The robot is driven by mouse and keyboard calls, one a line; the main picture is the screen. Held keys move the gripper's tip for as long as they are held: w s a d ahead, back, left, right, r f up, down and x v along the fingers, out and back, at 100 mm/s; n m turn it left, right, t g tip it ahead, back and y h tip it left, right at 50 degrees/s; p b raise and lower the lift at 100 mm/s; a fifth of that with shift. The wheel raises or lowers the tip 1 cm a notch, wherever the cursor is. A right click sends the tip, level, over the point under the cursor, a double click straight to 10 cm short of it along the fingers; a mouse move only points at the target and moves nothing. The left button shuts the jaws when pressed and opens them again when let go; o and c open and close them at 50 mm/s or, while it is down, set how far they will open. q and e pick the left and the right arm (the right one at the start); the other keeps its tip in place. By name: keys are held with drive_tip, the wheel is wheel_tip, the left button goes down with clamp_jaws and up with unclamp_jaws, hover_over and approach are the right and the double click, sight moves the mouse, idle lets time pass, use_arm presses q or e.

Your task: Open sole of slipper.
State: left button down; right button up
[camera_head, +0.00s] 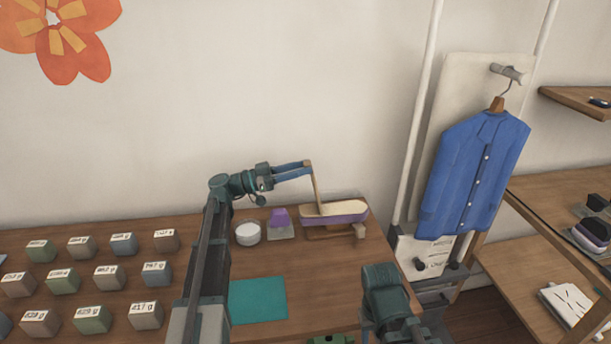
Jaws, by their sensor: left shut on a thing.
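The slipper (350,217) has a purple side and a cream top. It lies on a low wooden stand (330,233) at the back right of the table. My left gripper (308,170) is above and left of the slipper, shut on the upper end of a thin wooden tool (316,190). The tool hangs nearly upright, and its lower end is at the slipper's cream surface near the left end. I cannot tell whether the tip is in or only against it. My right arm shows at the lower middle, but its fingertips do not show.
A white round dish (248,234) and a purple block on a grey base (281,222) stand left of the slipper. A teal mat (258,300) lies in front. Several labelled blocks fill the left. A blue shirt (474,172) hangs at right.

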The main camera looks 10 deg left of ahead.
use_arm(q)
drive_tip(key=shift+s+a+f+h+b, duration=0.35)
drive_tip(key=shift+a+f+h+b, duration=0.2)
drive_tip(key=shift+b, duration=0.35)
drive_tip(key=shift+r, duration=0.1)
drive_tip(key=c, duration=0.6)
unclamp_jaws()
drive_tip(key=shift+o, duration=0.2)
drive_tip(key=shift+a, duration=0.1)
drive_tip(key=b+v, duration=0.2)
drive_tip(key=v, duration=0.5)
drive_tip(key=shift+a, duration=0.15)
